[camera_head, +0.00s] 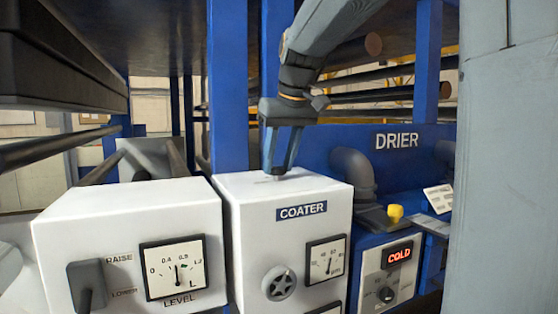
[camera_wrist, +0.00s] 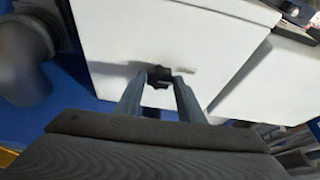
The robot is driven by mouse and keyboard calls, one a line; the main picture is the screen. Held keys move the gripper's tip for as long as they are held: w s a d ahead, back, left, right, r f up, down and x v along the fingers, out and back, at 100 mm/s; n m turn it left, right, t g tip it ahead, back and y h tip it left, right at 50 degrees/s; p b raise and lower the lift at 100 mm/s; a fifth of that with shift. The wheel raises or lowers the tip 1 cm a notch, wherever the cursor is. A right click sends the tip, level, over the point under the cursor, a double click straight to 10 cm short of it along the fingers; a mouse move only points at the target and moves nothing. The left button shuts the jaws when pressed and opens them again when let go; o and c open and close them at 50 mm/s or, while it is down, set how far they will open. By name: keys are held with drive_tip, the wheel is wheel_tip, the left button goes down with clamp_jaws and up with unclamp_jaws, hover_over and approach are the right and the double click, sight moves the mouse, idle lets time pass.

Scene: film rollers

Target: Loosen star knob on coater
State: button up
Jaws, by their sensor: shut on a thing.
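The coater (camera_head: 290,205) is a white box with a blue COATER label, in the middle of the head view. A small black star knob (camera_wrist: 159,73) sits on the coater's white top (camera_wrist: 190,45) in the wrist view. My gripper (camera_wrist: 158,78) is shut on the star knob, with one finger on either side of it. In the head view my gripper (camera_head: 278,174) points down at the coater's top, and its fingers largely hide the knob.
A white LEVEL box (camera_head: 125,235) with a raise/lower lever stands left of the coater. A blue DRIER panel (camera_head: 400,155), a grey pipe elbow (camera_head: 353,172), a yellow knob (camera_head: 395,213) and a COLD display (camera_head: 399,256) are at the right. A grey handwheel (camera_head: 280,283) is on the coater's front.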

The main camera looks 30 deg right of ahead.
drive_tip(key=o, duration=1)
drive_tip(key=shift+o, duration=0.2)
drive_tip(key=b+v, duration=0.2)
drive_tip(key=v, duration=0.6)
drive_tip(key=shift+a+f, duration=0.1)
